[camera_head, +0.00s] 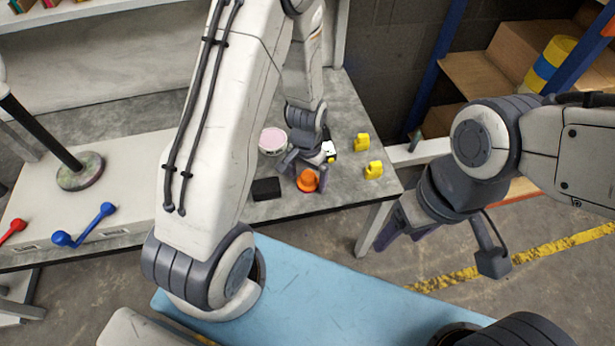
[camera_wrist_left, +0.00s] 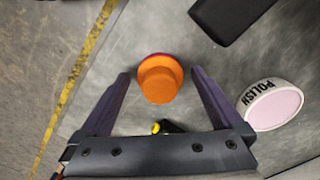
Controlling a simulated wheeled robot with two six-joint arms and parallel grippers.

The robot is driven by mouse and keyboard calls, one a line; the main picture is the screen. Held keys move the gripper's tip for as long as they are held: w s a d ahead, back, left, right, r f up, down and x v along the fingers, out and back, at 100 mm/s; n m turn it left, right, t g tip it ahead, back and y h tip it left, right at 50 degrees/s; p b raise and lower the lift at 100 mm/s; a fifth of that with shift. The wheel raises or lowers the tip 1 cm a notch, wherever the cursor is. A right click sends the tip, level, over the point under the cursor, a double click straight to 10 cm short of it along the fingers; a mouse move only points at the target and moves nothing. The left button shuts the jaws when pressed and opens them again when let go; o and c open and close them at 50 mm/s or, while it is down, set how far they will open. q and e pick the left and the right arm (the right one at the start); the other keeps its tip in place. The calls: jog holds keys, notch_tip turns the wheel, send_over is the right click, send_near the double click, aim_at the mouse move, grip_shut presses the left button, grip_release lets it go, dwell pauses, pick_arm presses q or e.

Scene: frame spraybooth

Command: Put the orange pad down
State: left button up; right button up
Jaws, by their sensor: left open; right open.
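The orange pad (camera_head: 307,180) stands on the grey table (camera_head: 348,107) near its front edge. In the left wrist view the orange pad (camera_wrist_left: 160,80) sits between the fingers, with gaps on both sides. My left gripper (camera_head: 305,176) is open around the pad, its fingers pointing down at the table; it also shows in the left wrist view (camera_wrist_left: 160,88). My right gripper (camera_head: 388,232) is open and empty, off the table's right corner above the floor; its fingers are partly hidden.
A pink-topped polish tin (camera_head: 272,140) stands behind the pad. A black block (camera_head: 266,188) lies to its left. Two yellow pieces (camera_head: 373,170) and a small black and yellow item (camera_head: 328,150) are to the right. Shelves with boxes (camera_head: 488,75) stand at the right.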

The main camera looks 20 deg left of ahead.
aim_at(307, 176)
pick_arm(q)
notch_tip(307, 176, up, 12)
jog(key=p, duration=0.3)
jog(key=s+d+r+m, duration=0.2)
jog(key=s+d+r, duration=0.4)
jog(key=s, duration=0.3)
jog(key=s+d+r+m+h, duration=0.1)
jog(key=s+d+r+m, duration=0.2)
jog(key=s+d+r, duration=0.3)
jog(key=s+r, duration=0.1)
jog(key=s, duration=0.2)
jog(key=shift+d+r, duration=0.15)
jog(key=shift+d, duration=0.15)
